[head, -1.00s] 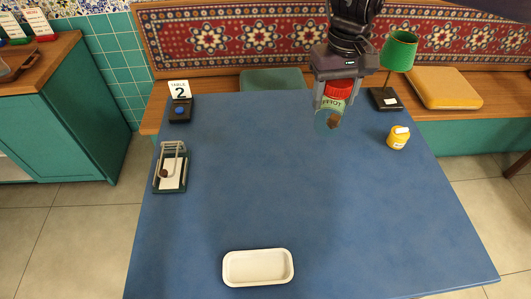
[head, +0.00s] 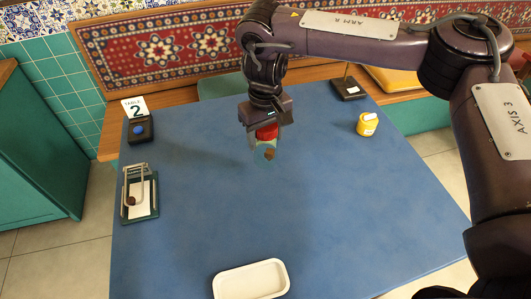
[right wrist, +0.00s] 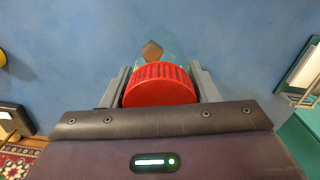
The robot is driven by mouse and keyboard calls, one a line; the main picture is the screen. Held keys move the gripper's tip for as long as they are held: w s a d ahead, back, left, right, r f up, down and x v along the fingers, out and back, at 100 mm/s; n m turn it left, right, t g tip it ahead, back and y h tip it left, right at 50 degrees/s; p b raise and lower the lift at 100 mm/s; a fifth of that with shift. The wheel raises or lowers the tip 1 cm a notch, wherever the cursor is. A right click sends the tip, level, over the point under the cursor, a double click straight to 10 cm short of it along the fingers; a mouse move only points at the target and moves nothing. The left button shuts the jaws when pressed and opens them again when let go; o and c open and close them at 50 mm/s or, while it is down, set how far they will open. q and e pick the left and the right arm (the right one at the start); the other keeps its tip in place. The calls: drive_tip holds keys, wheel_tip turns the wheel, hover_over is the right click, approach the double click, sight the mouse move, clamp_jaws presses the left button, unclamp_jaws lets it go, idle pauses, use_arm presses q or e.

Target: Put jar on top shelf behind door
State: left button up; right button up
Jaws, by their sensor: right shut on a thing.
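The jar (head: 265,151) has a red lid and a clear body with something brown inside. My right gripper (head: 266,133) is shut on the jar at its red lid and holds it upright over the far middle of the blue table. In the right wrist view the red lid (right wrist: 160,86) sits between the two fingers (right wrist: 160,92), with the brown content visible beyond it. I cannot tell how high the jar is above the table. My left gripper is not in view. No shelf with a door shows clearly; a teal cabinet (head: 45,150) stands at the left.
The blue table (head: 220,220) holds a white tray (head: 251,280) in front, a yellow container (head: 367,124) at right, a napkin holder (head: 140,195) and a table number stand (head: 138,128) at left. The table's middle is clear.

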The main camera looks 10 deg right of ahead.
sight(266, 151)
drive_tip(key=shift+f, duration=2.85)
drive_tip(key=shift+f, duration=0.1)
drive_tip(key=o, duration=1.1)
